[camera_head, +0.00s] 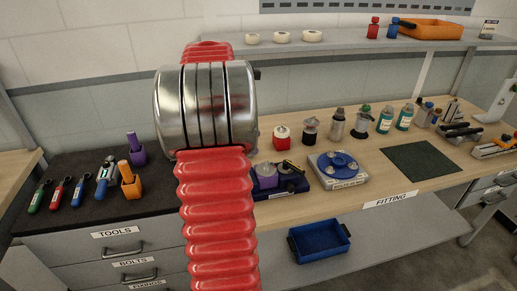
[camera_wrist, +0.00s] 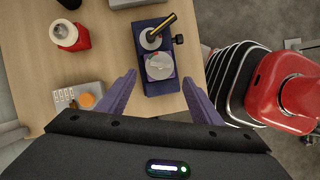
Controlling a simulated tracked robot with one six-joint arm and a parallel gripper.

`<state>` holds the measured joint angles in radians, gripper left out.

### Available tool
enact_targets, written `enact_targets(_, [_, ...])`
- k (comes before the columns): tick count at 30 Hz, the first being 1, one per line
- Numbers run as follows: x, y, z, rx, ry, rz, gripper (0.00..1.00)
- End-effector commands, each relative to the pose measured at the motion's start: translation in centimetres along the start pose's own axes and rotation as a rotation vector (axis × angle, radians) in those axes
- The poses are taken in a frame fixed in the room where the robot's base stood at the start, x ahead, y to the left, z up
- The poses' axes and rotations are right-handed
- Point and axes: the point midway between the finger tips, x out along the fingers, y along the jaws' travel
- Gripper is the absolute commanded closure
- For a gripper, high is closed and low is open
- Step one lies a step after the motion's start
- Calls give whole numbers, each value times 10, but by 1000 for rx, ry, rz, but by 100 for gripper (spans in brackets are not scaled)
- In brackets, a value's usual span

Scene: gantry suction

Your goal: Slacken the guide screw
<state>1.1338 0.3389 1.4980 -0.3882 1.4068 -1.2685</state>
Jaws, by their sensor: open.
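My gripper (camera_wrist: 159,76) is open in the wrist view, with its two purple fingers spread apart and nothing between the tips that I can see held. Ahead of and between the tips stands a dark blue fixture (camera_wrist: 150,86) with a silver disc (camera_wrist: 159,66), a second round silver part and a slanted black and brass rod (camera_wrist: 160,28). A small black knob (camera_wrist: 178,40) sticks out of its right side; I cannot tell whether it is the guide screw. In the head view the fixture (camera_head: 292,186) is partly hidden behind my arm; my gripper is not visible there.
A red container (camera_wrist: 68,36) and a pale block with an orange knob (camera_wrist: 87,99) are left of the fixture. A blue-topped device (camera_head: 340,166) and several bottles share the wooden bench. A green mat (camera_head: 420,160) lies right; a blue bin (camera_head: 320,245) sits below.

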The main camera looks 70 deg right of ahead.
Motion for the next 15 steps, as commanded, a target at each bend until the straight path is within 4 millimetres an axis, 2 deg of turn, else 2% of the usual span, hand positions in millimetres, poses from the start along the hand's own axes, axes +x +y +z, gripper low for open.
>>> enact_targets(1, [-10,0,0,0,1,3,41])
enact_targets(6, [-31,0,0,0,0,2,41])
enact_targets(15, [-40,0,0,0,0,0,41])
